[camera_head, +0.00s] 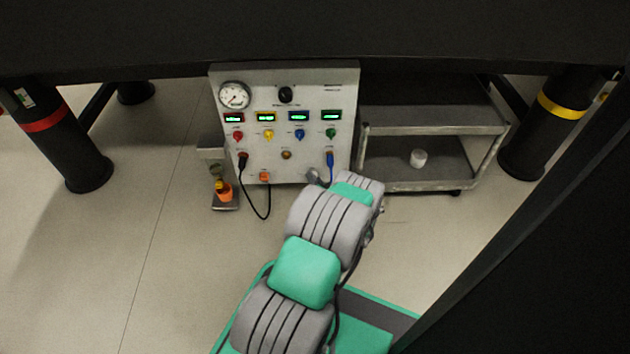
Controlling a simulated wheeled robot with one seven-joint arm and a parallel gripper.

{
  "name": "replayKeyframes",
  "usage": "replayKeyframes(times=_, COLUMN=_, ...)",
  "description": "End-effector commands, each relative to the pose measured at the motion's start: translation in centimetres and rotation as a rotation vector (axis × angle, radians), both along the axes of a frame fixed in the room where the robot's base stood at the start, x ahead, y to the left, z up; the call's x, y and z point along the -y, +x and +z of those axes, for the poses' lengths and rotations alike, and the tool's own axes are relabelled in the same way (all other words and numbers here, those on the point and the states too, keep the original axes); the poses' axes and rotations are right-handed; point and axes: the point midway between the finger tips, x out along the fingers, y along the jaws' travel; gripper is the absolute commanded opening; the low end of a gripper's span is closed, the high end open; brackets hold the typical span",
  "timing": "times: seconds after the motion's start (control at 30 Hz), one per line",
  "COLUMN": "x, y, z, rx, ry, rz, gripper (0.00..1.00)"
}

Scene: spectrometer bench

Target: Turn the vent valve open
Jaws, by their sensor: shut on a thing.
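A light grey instrument panel (307,124) stands under the dark bench. It carries a black knob (286,95) at the top, a row of coloured knobs, a small brass-coloured knob (286,155) and an orange fitting (265,177) low down. The labels are too small to read, so I cannot tell which part is the vent valve or how it is turned. A small grey part (313,177) shows at the panel's lower right, beside my arm; I cannot tell what it is. My arm reaches up to the panel's lower right corner, and its far link hides my gripper.
A round gauge (234,95) is at the panel's upper left. A black cable (269,205) hangs in a loop; a blue plug (330,165) is at right. An orange container (224,190) stands left.

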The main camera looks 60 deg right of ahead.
Motion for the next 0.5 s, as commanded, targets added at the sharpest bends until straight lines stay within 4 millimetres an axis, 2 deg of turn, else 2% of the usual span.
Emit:
replayKeyframes(times=0.1, x=0.53, y=-0.33, z=0.20, rx=-0.006, ry=-0.011, rz=-0.009, gripper=0.00)
replayKeyframes(times=0.13, x=0.53, y=-0.33, z=0.20, rx=-0.006, ry=-0.011, rz=-0.009, gripper=0.33)
replayKeyframes(times=0.37, x=0.22, y=-0.02, z=0.11, rx=-0.004, ry=-0.006, rz=-0.002, gripper=0.51)
replayKeyframes(times=0.5, x=0.08, y=0.09, z=0.07, rx=-0.003, ry=-0.004, rz=0.001, gripper=0.53)
